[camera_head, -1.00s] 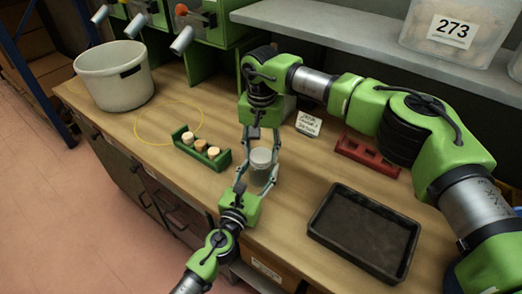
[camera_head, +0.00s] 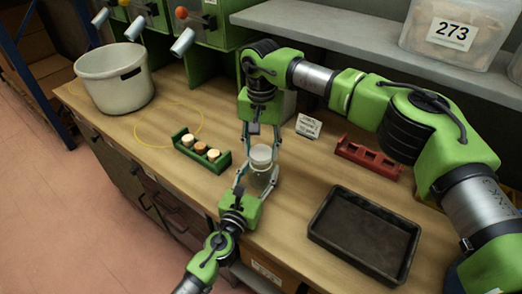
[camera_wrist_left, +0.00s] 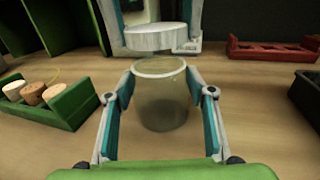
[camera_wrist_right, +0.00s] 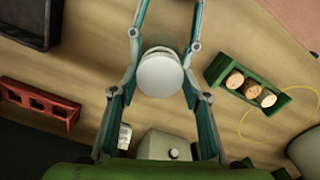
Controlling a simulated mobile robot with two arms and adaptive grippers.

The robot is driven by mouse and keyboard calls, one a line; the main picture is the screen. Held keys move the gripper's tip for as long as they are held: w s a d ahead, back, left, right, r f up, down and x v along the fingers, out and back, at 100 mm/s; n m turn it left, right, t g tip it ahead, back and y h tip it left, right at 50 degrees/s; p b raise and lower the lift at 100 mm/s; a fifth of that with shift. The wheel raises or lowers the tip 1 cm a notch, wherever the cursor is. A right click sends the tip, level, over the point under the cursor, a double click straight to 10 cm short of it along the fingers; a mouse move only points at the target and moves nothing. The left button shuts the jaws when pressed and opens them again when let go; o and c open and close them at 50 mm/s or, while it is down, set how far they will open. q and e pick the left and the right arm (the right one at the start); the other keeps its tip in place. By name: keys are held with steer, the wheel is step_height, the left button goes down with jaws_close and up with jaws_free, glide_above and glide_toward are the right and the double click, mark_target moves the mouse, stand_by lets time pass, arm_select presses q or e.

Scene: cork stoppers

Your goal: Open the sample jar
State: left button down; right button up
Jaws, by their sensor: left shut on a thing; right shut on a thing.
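The sample jar (camera_wrist_left: 160,100) is a clear, open-topped glass that stands upright on the bench in the left wrist view. My left gripper (camera_head: 261,180) is shut around the jar's sides. The pale grey round lid (camera_wrist_left: 158,38) is off the jar, held level just above its rim with a small gap. My right gripper (camera_head: 262,152) reaches down from above and is shut on the lid. The lid also shows from above in the right wrist view (camera_wrist_right: 160,73), where it hides the jar.
A green rack (camera_head: 201,157) with corks stands left of the jar. A red rack (camera_head: 367,158) and a black tray (camera_head: 365,234) lie to the right. A small sign (camera_head: 308,126) stands behind. A white pot (camera_head: 115,78) is at the far left. Bare bench lies between.

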mark_target(261, 152)
steer(key=shift+r, duration=0.2)
steer(key=shift+r, duration=2)
arm_select(q)
steer(key=c, duration=0.9)
jaws_free()
steer(key=v, duration=1.2)
